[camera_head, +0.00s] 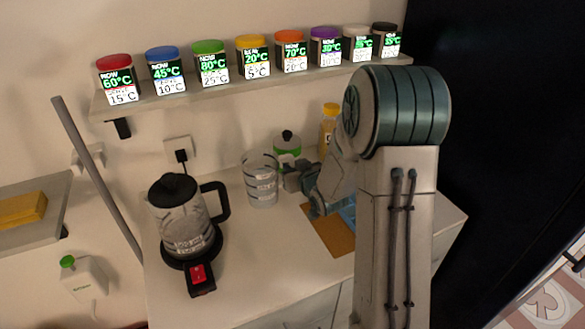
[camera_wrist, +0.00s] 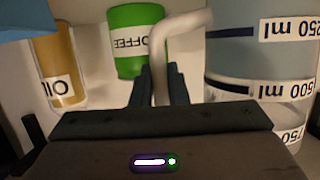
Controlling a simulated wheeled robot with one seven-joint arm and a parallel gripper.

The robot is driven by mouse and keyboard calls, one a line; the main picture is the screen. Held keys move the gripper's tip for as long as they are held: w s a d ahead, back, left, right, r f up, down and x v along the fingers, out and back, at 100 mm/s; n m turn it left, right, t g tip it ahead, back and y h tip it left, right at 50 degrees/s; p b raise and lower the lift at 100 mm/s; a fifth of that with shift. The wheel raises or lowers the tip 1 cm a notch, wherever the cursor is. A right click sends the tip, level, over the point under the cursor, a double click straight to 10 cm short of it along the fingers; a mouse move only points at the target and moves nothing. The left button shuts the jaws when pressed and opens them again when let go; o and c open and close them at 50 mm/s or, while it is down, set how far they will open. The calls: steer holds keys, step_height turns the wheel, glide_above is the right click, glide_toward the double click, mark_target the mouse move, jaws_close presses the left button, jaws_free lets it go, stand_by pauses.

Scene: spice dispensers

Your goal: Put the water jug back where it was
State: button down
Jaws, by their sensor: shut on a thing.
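The water jug (camera_head: 262,188) is clear with volume bands and looks upright at the back of the counter, between the kettle and the coffee jar. I cannot tell whether its base touches the counter. In the wrist view the jug (camera_wrist: 262,62) fills the right side, with its pale handle (camera_wrist: 178,28) running down between my fingers. My gripper (camera_wrist: 159,82) is shut on that handle. In the head view my gripper (camera_head: 290,178) is at the jug's right side, and its fingertips are hard to make out there.
A black-lidded kettle (camera_head: 180,218) stands left of the jug. The coffee jar (camera_head: 288,146) and oil bottle (camera_head: 329,122) stand behind my gripper. A brown board (camera_head: 329,235) lies right of the jug. A shelf (camera_head: 150,101) with several spice dispensers hangs above. The front counter is clear.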

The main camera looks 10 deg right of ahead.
steer(key=c, duration=1.4)
jaws_free()
steer(key=shift+r+p, duration=0.2)
steer(key=shift+p, duration=0.15)
steer(key=shift+s+d, duration=0.1)
steer(key=shift+s, duration=0.25)
steer(key=s+d+r+m+g+h+b, duration=0.1)
steer(key=s+d+g+h+b, duration=0.15)
steer(key=s, duration=0.65)
steer(key=s+d+r+m+g+h+b, duration=0.1)
steer(key=s+r+g+h+b, duration=0.15)
steer(key=s, duration=0.65)
steer(key=s+a+g+y, duration=0.1)
steer(key=s+a+g, duration=0.1)
steer(key=s, duration=0.5)
steer(key=s+a+g+y+p, duration=0.1)
steer(key=s+a+g, duration=0.2)
steer(key=s, duration=0.4)
steer(key=shift+a+g, duration=0.15)
steer(key=shift+g, duration=0.75)
steer(key=shift+r, duration=0.1)
